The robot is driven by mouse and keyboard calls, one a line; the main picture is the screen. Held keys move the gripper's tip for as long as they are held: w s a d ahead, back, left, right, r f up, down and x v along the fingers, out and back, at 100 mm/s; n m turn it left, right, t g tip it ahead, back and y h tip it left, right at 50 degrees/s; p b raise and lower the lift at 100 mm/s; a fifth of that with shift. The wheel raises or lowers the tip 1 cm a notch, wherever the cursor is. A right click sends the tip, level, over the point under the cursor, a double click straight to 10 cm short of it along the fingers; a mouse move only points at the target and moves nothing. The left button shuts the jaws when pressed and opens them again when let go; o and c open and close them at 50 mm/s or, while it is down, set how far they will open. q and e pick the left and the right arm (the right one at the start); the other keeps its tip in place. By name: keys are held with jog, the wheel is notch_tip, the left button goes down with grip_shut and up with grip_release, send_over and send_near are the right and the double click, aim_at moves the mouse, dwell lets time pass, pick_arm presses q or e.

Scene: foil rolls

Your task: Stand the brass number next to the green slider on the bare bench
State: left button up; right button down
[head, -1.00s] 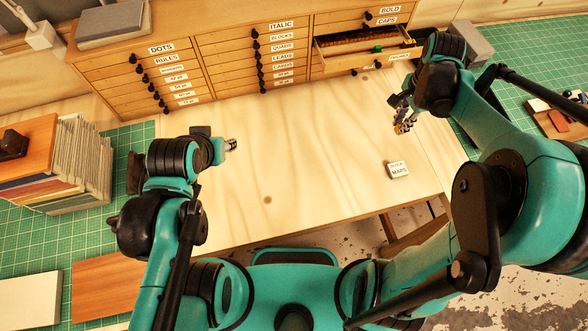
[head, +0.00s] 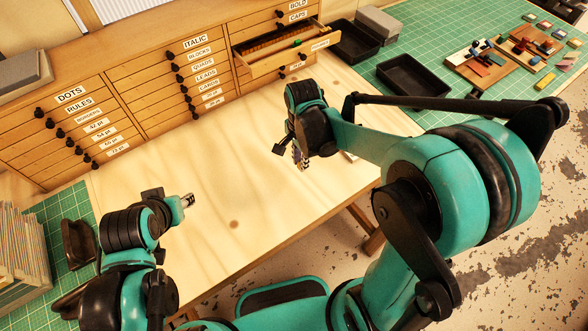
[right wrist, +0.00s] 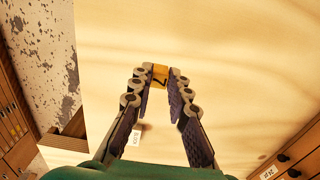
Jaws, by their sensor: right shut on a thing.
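The brass number (right wrist: 160,75), a small golden piece with a dark figure like a 7, is between the fingertips of my right gripper (right wrist: 160,82). That gripper is shut on it over the pale bench (right wrist: 230,70). In the head view my right gripper (head: 299,160) is over the right part of the bench (head: 200,260), and its arm hides some of the bench. A small green thing (head: 297,43), perhaps the green slider, lies in the open drawer (head: 288,62). My left gripper (head: 187,200) is over the bench's left part, empty; its finger gap is unclear.
A drawer cabinet (head: 150,90) lines the back of the bench. A small white block (right wrist: 135,137) lies on the bench, mostly hidden in the head view. Black trays (head: 413,76) and boards with small parts (head: 483,65) are on the green mat at right. The bench middle is clear.

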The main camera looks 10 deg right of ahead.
jog(key=shift+w+a+f, duration=0.4)
jog(key=shift+a+f, duration=0.05)
jog(key=shift+a, duration=0.05)
notch_tip(320, 180, down, 3)
jog(key=shift+f+b, duration=0.1)
jog(key=shift+b, duration=0.55)
jog(key=shift+f, duration=0.4)
jog(key=shift+s+f, duration=0.1)
jog(key=c, duration=1.5)
grip_release()
jog(key=shift+o, duration=0.2)
